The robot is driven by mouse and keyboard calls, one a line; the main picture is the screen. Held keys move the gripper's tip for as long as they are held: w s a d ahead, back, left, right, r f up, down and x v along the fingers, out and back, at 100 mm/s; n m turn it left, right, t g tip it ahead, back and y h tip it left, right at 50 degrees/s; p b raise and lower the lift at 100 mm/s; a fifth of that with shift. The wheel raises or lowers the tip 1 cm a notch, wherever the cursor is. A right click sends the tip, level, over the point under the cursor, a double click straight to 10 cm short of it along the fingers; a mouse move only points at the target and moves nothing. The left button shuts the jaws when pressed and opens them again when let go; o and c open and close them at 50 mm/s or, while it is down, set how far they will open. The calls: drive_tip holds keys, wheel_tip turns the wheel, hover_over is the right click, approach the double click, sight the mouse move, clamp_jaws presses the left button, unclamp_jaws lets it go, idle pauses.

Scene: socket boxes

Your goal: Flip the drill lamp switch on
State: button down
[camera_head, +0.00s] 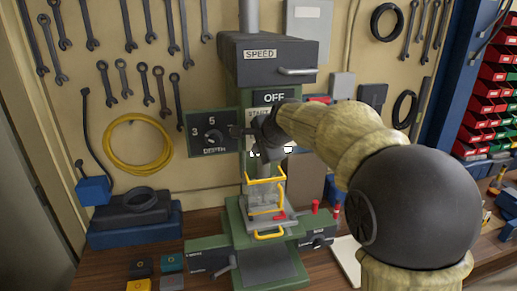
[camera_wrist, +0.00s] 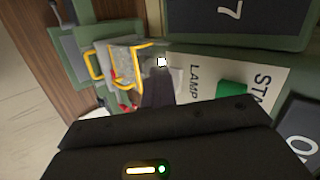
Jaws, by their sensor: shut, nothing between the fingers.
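The drill press (camera_head: 275,60) is a green and grey machine against the pegboard, with a control panel on its front. In the wrist view the panel appears turned on its side, with a LAMP label (camera_wrist: 195,82) on a pale plate beside a green button (camera_wrist: 232,92). My gripper (camera_wrist: 158,85) is shut and empty, its dark fingers in front of the panel near the LAMP label. In the head view my gripper (camera_head: 262,132) covers part of the panel below the OFF sign (camera_head: 274,97). The lamp switch itself cannot be made out clearly; its position cannot be told.
A yellow-framed guard (camera_head: 265,178) stands below the panel, above the drill table. The depth dial panel (camera_head: 213,143) is to the left. Blue boxes (camera_head: 135,228) sit on the bench at left, and red bins (camera_head: 485,115) stand at right.

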drive_tip(key=shift+d, duration=0.25)
drive_tip(key=shift+w+d, duration=0.15)
drive_tip(key=shift+d, duration=0.45)
drive_tip(key=shift+b, duration=0.3)
